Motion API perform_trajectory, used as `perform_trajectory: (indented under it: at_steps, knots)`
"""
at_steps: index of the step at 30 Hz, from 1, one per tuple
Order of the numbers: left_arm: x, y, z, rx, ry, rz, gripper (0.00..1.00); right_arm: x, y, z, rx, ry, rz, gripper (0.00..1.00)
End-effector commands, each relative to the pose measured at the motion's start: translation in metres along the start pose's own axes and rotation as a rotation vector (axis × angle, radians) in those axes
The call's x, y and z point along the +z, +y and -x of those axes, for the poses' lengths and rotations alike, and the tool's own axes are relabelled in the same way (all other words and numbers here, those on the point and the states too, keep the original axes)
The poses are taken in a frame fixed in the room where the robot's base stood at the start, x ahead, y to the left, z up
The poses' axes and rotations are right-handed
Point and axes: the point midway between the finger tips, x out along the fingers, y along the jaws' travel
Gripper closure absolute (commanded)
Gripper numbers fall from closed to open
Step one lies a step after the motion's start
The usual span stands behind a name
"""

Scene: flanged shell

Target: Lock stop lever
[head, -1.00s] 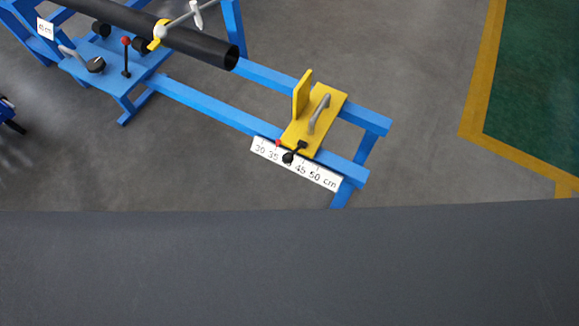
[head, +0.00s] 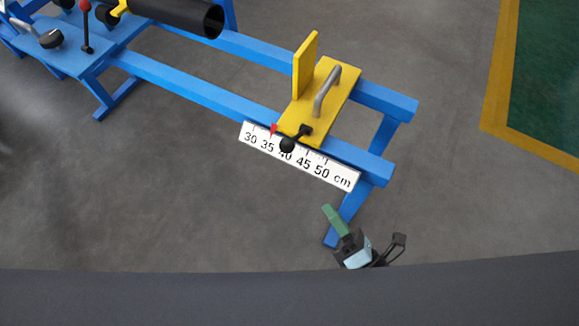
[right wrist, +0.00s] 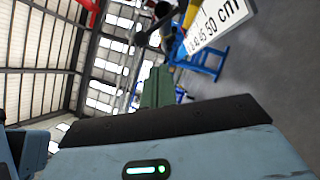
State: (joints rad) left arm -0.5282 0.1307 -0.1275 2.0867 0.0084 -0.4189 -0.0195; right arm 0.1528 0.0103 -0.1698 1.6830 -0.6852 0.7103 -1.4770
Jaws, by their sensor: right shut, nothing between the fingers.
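The stop lever (head: 288,144) is a short black lever with a round black knob on the front edge of the yellow stop carriage (head: 331,92), just above the scale. The carriage has an upright yellow plate and a grey handle (head: 327,90), and sits on two blue rails. A red pointer (head: 274,128) stands near 35 on the scale. My right gripper (head: 328,208) is in the head view below the rail end, apart from the lever; its green fingers are together and empty. The fingers also show in the right wrist view (right wrist: 158,88). My left gripper is not in view.
A white centimetre scale (head: 300,157) runs along the front rail. A black pipe (head: 180,14) lies at the top left, above a blue base with a red-knobbed lever (head: 86,22) and a black-knobbed lever (head: 50,39). The grey floor in front is clear.

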Motion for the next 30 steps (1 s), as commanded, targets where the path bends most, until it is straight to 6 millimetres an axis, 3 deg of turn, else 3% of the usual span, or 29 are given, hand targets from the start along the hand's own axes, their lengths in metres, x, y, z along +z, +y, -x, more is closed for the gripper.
perform_trajectory:
  at_steps: [1, 3, 9, 26, 30]
  knots:
    - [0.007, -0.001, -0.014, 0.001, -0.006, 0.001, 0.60, -0.009, -0.012, -0.005, 0.039, 0.015, 0.067, 1.00]
    - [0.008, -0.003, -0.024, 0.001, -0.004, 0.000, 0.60, -0.016, -0.016, -0.011, 0.095, 0.033, 0.161, 1.00]
    - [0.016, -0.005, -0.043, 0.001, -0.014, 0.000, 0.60, -0.030, -0.023, -0.025, 0.217, 0.059, 0.353, 1.00]
    - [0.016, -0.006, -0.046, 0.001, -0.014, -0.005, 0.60, -0.034, -0.023, -0.031, 0.267, 0.066, 0.430, 1.00]
    - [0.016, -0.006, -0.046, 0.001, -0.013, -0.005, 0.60, -0.035, -0.020, -0.040, 0.269, 0.065, 0.429, 1.00]
